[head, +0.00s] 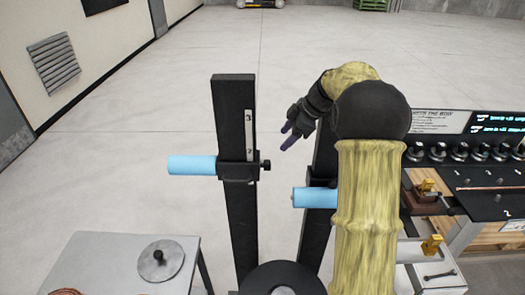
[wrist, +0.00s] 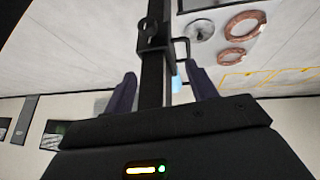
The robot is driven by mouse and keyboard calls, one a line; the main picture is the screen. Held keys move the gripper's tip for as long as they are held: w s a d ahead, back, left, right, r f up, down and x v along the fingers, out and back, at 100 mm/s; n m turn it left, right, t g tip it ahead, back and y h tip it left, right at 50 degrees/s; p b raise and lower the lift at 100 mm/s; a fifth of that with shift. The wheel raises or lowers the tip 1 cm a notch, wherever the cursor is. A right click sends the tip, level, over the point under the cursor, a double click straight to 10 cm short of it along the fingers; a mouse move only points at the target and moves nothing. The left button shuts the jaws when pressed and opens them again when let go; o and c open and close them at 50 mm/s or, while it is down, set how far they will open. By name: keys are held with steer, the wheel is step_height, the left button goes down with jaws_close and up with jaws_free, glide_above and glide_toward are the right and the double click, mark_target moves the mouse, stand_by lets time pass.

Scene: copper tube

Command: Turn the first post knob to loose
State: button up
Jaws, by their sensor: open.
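Two black upright posts stand ahead of me. The left post (head: 235,115) carries a black sliding collar (head: 238,170) with a light blue cylinder (head: 192,165) to its left and a small black knob (head: 266,165) to its right. The right post (head: 318,225) carries another blue cylinder (head: 314,197), and my arm hides part of it. My gripper (head: 287,138) is open, above and right of the left post's knob and apart from it. In the wrist view, a black post (wrist: 152,75) shows between my fingers (wrist: 163,88), with a dark collar beyond them; the knob is not clear there.
A grey table (head: 95,255) with a round metal disc (head: 160,260) and copper coils (wrist: 245,25) stands at the lower left. A workbench (head: 490,190) with several black dials stands at right.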

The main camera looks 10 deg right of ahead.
mark_target(266, 165)
steer(key=shift+w+d+r+n+h, duration=0.25)
steer(key=shift+d+r+h, duration=0.1)
steer(key=shift+d, duration=0.2)
steer(key=shift+w+d+r+n+h, duration=0.2)
steer(key=shift+d+r+h, duration=0.15)
steer(key=shift+d, duration=0.15)
steer(key=p+x, duration=0.6)
steer(key=x, duration=1.1)
steer(key=shift+a+f, duration=0.15)
steer(key=shift+f, duration=0.05)
steer(key=c, duration=1)
